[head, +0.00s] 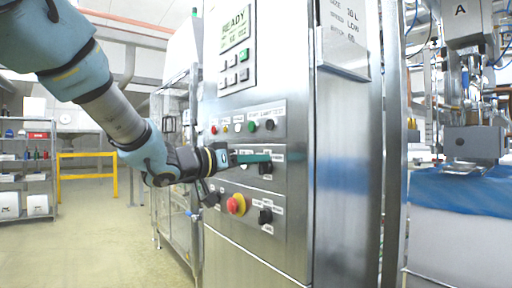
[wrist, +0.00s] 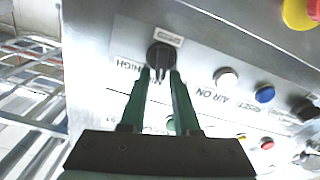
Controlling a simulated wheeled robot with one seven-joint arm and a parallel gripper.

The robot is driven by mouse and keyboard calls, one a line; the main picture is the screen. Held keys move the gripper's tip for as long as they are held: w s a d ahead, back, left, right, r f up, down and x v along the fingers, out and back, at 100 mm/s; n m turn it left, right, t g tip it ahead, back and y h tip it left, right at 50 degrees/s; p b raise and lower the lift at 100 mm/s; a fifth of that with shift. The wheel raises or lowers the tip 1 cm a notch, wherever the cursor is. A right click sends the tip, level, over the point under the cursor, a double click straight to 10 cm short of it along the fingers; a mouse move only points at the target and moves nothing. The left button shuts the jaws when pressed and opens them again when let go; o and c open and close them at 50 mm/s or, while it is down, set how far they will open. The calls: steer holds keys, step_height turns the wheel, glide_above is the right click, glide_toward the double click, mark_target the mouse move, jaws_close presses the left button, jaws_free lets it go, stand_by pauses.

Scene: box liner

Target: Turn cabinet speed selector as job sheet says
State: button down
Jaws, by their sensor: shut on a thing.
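The speed selector is a black rotary knob (wrist: 160,55) on the steel cabinet panel. A "HIGH" label (wrist: 128,63) sits at its left in the wrist view, and a small plate is just above it. My gripper (wrist: 161,76) is shut on the knob, one green finger on each side. Where the knob points is hard to tell. The job sheet (head: 345,35) on the cabinet's side reads "SPEED LOW".
A red and yellow emergency stop (head: 236,204) and a black knob (head: 265,216) sit below my gripper. A row of coloured buttons (head: 252,127) is above. The display (head: 236,28) reads "READY". A blue-covered surface (head: 460,210) stands right.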

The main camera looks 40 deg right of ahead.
steer(key=n+p, duration=0.2)
steer(key=p, duration=0.1)
steer(key=n+p, duration=0.2)
steer(key=p, duration=0.1)
steer(key=f+n+p, duration=0.1)
steer(key=n+p, duration=0.1)
steer(key=p, duration=0.1)
steer(key=shift+w, duration=0.3)
steer(key=shift+f, duration=0.15)
steer(key=c, duration=0.9)
jaws_free()
steer(key=shift+n, duration=0.3)
steer(key=shift+r, duration=0.2)
steer(key=a+b, duration=0.1)
steer(key=a, duration=0.6)
steer(key=a+b, duration=0.1)
steer(key=a, duration=0.2)
steer(key=shift+w+a+b, duration=0.35)
steer(key=shift+a, duration=0.05)
